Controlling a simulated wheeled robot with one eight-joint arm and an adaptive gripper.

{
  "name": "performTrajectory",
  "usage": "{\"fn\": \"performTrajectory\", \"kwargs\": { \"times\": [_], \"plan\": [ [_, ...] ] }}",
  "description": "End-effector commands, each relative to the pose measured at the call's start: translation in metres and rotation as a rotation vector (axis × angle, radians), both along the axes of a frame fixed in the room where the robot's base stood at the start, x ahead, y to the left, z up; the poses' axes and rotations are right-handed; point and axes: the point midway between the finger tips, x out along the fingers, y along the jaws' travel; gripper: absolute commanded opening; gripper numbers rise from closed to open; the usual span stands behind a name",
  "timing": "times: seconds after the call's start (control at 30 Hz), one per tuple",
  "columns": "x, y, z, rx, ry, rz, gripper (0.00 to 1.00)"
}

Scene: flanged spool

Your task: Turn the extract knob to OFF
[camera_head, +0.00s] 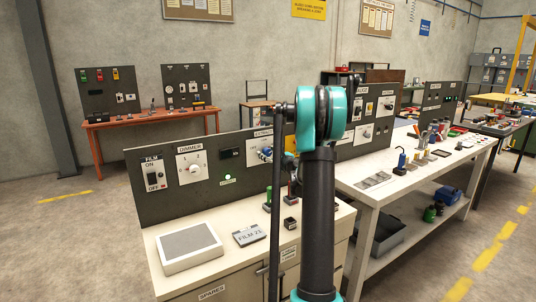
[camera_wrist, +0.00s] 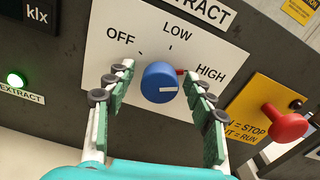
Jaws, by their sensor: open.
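The blue extract knob (camera_wrist: 160,82) sits on a white plate (camera_wrist: 150,30) marked OFF, LOW and HIGH, in the wrist view. Its white line points right, towards the HIGH side. A small red mark shows just right of the knob. My gripper (camera_wrist: 158,72) is open, with one finger on each side of the knob. Gaps show between the knob and both fingers, though I cannot judge the depth. In the head view my arm hides part of the extract plate (camera_head: 263,141).
A red push knob (camera_wrist: 287,124) on a yellow plate (camera_wrist: 262,113) stands close to the right finger. A lit green lamp (camera_wrist: 15,79) is at left. The panel also bears a dimmer (camera_head: 192,167) and a film switch (camera_head: 154,176). A grey-topped box (camera_head: 189,246) lies on the bench below.

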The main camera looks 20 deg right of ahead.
Motion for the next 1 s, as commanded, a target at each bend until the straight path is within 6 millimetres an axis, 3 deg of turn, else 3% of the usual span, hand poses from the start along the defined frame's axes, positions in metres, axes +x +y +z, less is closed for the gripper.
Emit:
{"fn": "performTrajectory", "kwargs": {
  "times": [0.23,0.63,1.0],
  "plan": [
    [0.0002,0.0001,0.0,0.0,0.0,0.0,0.52],
    [-0.0001,0.0001,0.0,0.0,0.0,0.0,0.04],
    [-0.0003,0.0002,-0.0001,-0.07,-0.019,0.0,0.04]
  ]
}}
